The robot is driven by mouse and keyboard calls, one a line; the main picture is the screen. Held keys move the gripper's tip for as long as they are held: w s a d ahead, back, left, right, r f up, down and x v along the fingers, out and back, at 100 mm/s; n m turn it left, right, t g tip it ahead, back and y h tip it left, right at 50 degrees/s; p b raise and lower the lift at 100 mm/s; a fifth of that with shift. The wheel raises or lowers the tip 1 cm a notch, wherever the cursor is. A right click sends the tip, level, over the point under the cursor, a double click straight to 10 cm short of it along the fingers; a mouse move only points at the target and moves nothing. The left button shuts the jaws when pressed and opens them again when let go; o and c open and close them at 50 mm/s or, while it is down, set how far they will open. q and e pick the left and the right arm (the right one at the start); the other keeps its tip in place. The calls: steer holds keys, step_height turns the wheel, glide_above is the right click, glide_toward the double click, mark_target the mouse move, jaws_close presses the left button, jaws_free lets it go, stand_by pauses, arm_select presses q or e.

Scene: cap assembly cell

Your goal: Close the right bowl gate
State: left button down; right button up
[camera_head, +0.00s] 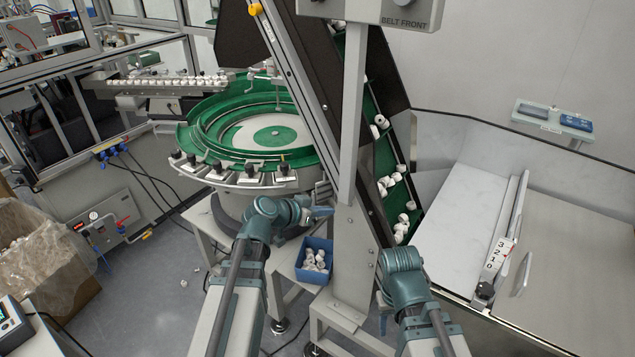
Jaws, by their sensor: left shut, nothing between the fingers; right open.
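The green bowl feeder (215,118) stands left of centre, with several black knobs along its front rim. I cannot tell for certain which part is the right bowl gate; the bowl's right side is partly hidden by the slanted conveyor frame. My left gripper (322,211) is shut and empty, just below the bowl's front right edge and left of the grey post. My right gripper (383,297) is low in front, right of the post and well apart from the bowl. Its fingers hardly show from this angle.
A blue bin (318,244) of caps sits below my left gripper. A white hopper (455,205) with a numbered scale (500,248) is at right.

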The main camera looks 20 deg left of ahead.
arm_select(q)
steer(key=w+a+r+n+t+y, duration=0.1)
steer(key=w+a+r+t, duration=0.15)
steer(key=a, duration=0.25)
steer(key=w+a+r+t+y, duration=0.1)
steer(key=a+r+t, duration=0.15)
steer(key=a, duration=0.25)
steer(key=b, duration=0.3)
glide_above(318, 187)
steer(key=s, duration=0.2)
step_height(318, 187, down, 3)
steer(key=shift+s+a+f+g+b, duration=0.1)
steer(key=shift+a+f+g+b, duration=0.15)
steer(key=shift+f+b, duration=0.65)
steer(key=shift+a+f+g+b, duration=0.15)
steer(key=shift+a+f+b, duration=0.05)
steer(key=shift+f+b, duration=0.6)
step_height(318, 187, down, 3)
steer(key=b, duration=0.3)
steer(key=shift+r, duration=0.15)
